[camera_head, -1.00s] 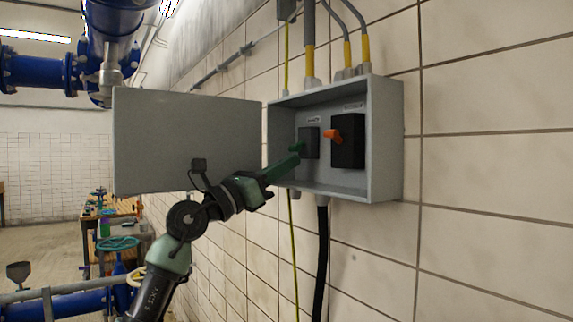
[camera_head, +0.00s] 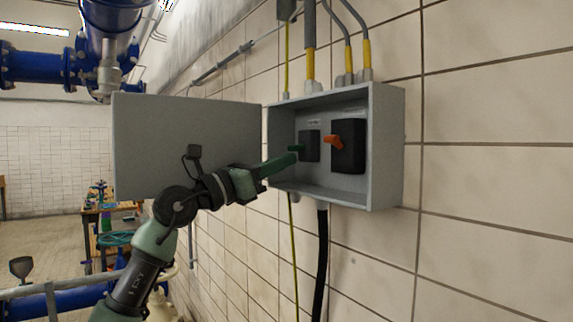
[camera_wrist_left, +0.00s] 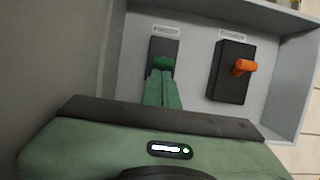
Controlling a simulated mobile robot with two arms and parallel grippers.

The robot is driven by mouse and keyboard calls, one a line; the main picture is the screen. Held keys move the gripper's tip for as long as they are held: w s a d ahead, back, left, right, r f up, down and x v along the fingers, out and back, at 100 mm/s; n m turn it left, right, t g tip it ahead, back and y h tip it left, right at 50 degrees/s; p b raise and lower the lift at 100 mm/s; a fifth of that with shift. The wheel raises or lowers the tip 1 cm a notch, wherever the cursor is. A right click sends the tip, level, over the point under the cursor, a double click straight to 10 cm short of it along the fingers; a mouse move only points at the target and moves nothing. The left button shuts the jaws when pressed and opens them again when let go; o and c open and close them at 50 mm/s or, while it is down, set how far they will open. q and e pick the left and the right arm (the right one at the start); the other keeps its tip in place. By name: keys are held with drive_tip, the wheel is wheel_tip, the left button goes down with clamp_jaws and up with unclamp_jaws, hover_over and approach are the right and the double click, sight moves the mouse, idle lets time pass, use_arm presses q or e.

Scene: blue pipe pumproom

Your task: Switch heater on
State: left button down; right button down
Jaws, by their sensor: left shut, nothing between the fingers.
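An open grey switch box (camera_head: 385,150) hangs on the tiled wall with two dark switches inside. The left switch (camera_head: 311,145) has a green knob (camera_head: 296,148); the right switch (camera_head: 348,158) has an orange knob (camera_head: 334,141). Small labels sit above both, too blurred to read surely. My left gripper (camera_head: 290,159) is shut and empty, its green fingers pointing into the box at the green knob. In the left wrist view the fingertips (camera_wrist_left: 162,76) are right below the green knob (camera_wrist_left: 163,63); I cannot tell if they touch. My right gripper is not in view.
The box door (camera_head: 185,145) stands open to the left, behind my left arm. Box walls surround the switches closely. Cables (camera_head: 322,255) run down below the box. Blue pipes (camera_head: 110,45) and a workbench (camera_head: 110,215) are further left.

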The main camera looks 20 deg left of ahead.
use_arm(q)
drive_tip(key=shift+s+a+r+p, duration=0.15)
drive_tip(key=shift+s+r, duration=0.05)
drive_tip(key=shift+r, duration=0.35)
drive_tip(key=shift+s+a+r+p, duration=0.1)
drive_tip(key=shift+s+r+p, duration=0.05)
drive_tip(key=shift+r, duration=0.35)
drive_tip(key=shift+r+p, duration=0.3)
drive_tip(key=shift+r, duration=0.5)
drive_tip(key=b+v, duration=0.4)
drive_tip(key=v, duration=0.3)
drive_tip(key=shift+s+a+f, duration=0.1)
drive_tip(key=shift+s+a, duration=0.15)
drive_tip(key=shift+s, duration=0.05)
